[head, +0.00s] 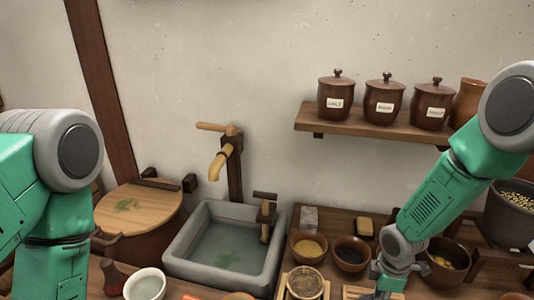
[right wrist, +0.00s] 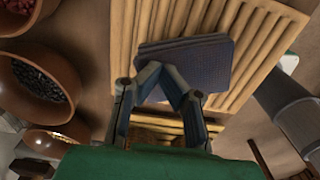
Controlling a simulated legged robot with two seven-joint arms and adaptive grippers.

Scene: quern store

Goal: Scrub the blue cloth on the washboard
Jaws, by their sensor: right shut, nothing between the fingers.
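The blue cloth (right wrist: 206,58) shows in the right wrist view as a flat, dark blue folded piece. It lies on the pale wooden ridges of the washboard (right wrist: 262,45). My right gripper (right wrist: 164,78) is shut and empty, its fingertips at the near left edge of the cloth. Whether the tips press on the cloth I cannot tell. In the head view a slatted wooden edge, seemingly the washboard (head: 354,291), shows at the bottom beside my right gripper (head: 384,292). The cloth is not visible there. My left arm comes in at the left, with its gripper out of frame.
A stone sink (head: 186,256) with water stands left of centre under a wooden tap (head: 222,160). Bowls with grains and beans (head: 352,254) stand close to my right arm. A white bowl (head: 146,286) is at the front left. A shelf (head: 370,127) holds lidded jars.

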